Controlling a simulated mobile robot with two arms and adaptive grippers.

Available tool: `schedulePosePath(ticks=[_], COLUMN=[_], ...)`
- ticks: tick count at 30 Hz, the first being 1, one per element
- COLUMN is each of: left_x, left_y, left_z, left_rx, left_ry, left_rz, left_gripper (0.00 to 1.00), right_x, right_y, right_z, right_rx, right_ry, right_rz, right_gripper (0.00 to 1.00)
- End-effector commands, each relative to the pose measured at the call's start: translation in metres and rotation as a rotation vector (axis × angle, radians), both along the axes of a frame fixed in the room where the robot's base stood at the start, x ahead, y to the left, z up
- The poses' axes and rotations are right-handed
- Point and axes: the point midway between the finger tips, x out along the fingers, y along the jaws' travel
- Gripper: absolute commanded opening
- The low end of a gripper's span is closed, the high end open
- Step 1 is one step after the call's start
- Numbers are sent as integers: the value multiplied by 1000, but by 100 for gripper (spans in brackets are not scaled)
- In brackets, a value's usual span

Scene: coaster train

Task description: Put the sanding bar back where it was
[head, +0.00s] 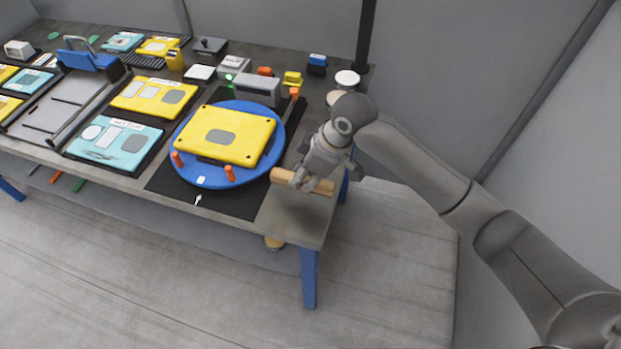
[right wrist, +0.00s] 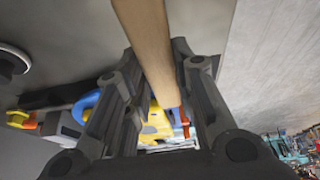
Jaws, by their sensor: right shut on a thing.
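The sanding bar (head: 312,184) is a light wooden bar near the right front corner of the table. In the right wrist view the bar (right wrist: 148,45) runs between my two fingers. My right gripper (head: 300,182) is shut on it. In the head view the bar lies level at about the tabletop's height; I cannot tell if it touches the table. My right gripper also shows in the right wrist view (right wrist: 160,85). My left gripper is not in view.
A blue round turntable (head: 277,112) holding a yellow panel (head: 240,134) stands left of the bar on a black mat (head: 165,184). White round pieces (head: 347,78) stand at the table's back right. The front right corner of the table (head: 300,222) is bare.

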Motion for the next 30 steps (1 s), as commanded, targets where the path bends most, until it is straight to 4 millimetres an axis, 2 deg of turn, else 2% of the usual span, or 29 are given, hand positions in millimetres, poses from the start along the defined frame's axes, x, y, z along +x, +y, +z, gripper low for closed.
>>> schedulePosePath(ticks=[6, 11, 18, 30], left_x=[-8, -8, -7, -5], left_y=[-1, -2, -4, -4], left_z=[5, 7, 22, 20], left_rx=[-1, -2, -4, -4], left_ry=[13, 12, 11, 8], left_rz=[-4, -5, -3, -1], left_gripper=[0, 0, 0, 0], right_x=[17, 23, 24, 24], right_y=[-7, -11, -11, -11], right_z=[-21, -29, -57, -64], right_rx=[2, 1, 0, 2], right_ry=[-1, -1, -2, -4], right_rz=[1, 0, -1, 1], right_gripper=[2, 2, 2, 2])
